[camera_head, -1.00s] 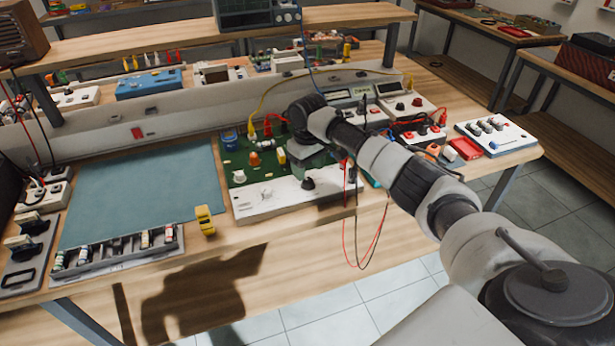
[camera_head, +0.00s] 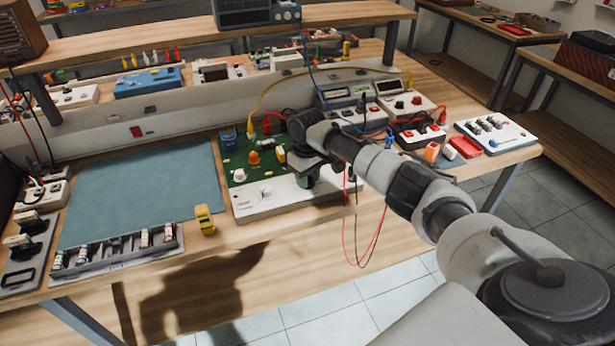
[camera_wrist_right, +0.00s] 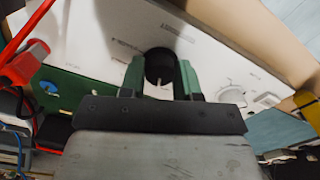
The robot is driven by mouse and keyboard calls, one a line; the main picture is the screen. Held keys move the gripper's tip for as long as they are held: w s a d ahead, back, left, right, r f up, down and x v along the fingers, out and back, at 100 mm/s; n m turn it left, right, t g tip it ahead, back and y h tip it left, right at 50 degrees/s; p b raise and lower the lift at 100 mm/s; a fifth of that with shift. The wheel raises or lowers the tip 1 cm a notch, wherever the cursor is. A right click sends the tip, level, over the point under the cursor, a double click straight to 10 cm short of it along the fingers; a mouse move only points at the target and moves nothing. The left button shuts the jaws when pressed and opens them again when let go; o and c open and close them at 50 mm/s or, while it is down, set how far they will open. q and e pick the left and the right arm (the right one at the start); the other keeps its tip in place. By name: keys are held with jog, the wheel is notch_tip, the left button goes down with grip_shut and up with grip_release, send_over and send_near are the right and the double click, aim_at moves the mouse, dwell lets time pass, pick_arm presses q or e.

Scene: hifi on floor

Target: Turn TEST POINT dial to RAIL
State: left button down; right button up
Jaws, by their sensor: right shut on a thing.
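The black dial (camera_wrist_right: 159,66) stands on the white panel (camera_head: 262,203) at the front of the green circuit board (camera_head: 238,166). A pale pointer mark shows on the dial, but I cannot read the lettering around it. My right gripper (camera_head: 306,184) is over the panel's right part and hides the dial in the head view. In the right wrist view my right gripper (camera_wrist_right: 160,76) has a green-sided finger on each side of the dial and is shut on it. A white dial (camera_wrist_right: 232,88) is to its right there. My left gripper is not in view.
Red and black leads hang over the table's front edge beside the panel. Several instruments stand behind and right of my arm.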

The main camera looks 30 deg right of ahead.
jog(key=shift+n, duration=0.4)
jog(key=shift+r+n+p, duration=0.1)
jog(key=shift+n+p, duration=0.65)
jog(key=shift+n, duration=0.25)
jog(key=n+p, duration=0.1)
jog(key=n, duration=0.2)
jog(key=shift+n, duration=0.3)
jog(key=n, duration=0.9)
jog(key=shift+n, duration=0.4)
jog(key=o, duration=0.9)
jog(key=shift+o, duration=0.2)
